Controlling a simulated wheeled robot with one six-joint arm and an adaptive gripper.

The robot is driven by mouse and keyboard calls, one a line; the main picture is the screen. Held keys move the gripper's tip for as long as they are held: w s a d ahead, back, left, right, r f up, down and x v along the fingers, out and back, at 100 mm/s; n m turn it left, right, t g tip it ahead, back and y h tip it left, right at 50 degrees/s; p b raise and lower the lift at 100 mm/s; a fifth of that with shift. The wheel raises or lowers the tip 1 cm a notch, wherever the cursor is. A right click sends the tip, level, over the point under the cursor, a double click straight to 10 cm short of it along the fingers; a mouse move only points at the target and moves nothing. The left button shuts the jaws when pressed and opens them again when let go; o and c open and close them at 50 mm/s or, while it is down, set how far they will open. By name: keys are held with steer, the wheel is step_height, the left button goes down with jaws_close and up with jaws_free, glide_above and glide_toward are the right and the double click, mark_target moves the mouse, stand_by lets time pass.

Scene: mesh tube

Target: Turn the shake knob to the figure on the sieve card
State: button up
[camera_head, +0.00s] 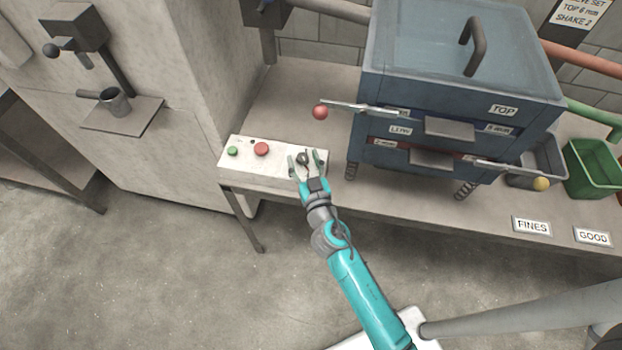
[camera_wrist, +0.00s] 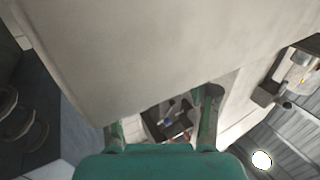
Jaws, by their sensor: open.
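The shake knob (camera_head: 302,157) is a small dark knob on the right part of the pale control box (camera_head: 243,168). My gripper (camera_head: 304,162) is open, with one finger on each side of the knob in the head view. Whether the fingers touch it cannot be told. The scale around the knob is too small to read. The sieve card (camera_head: 582,13) at the top right is partly cut off; it reads "TOP 6 mm" and "SHAKE 2". In the wrist view my gripper (camera_wrist: 160,118) shows its two fingers apart; I cannot make out the knob there.
A green button (camera_head: 232,151) and a red button (camera_head: 261,149) sit left of the knob. The blue sieve machine (camera_head: 450,75) stands to the right, its red-ended lever (camera_head: 320,112) reaching out above the box. A green bin (camera_head: 594,168) stands far right.

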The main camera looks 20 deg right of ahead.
steer(key=s+a, duration=0.1)
steer(key=s, duration=0.9)
steer(key=shift+s+a, duration=0.15)
